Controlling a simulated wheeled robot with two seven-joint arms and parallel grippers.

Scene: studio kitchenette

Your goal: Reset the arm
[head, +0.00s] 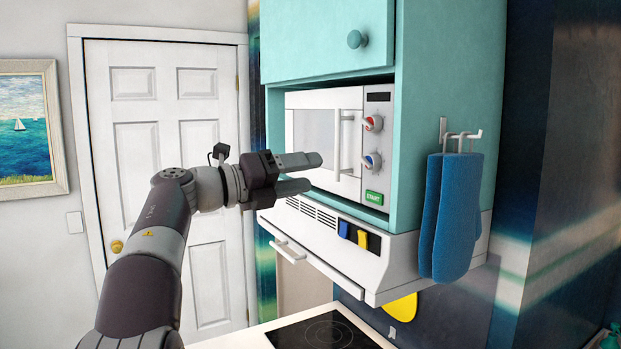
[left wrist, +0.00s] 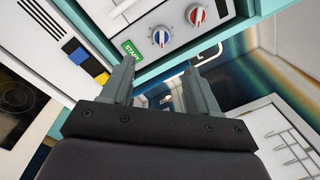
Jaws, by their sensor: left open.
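My left arm comes in from the lower left in the head view. Its gripper (head: 312,173) is raised in front of the microwave (head: 314,137), with the fingers apart and nothing between them. In the left wrist view the two fingers of the left gripper (left wrist: 163,84) are spread and empty. Beyond them show the green START button (left wrist: 132,50) and the blue and red knobs (left wrist: 160,36) of the microwave. I cannot tell whether a fingertip touches the microwave front. My right gripper is not in view.
The microwave sits in a teal cabinet (head: 450,70) above a white range hood (head: 330,250) with blue and yellow switches. Blue oven mitts (head: 448,215) hang on its right side. A cooktop (head: 325,335) lies below. A closed white door (head: 165,130) stands behind my arm.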

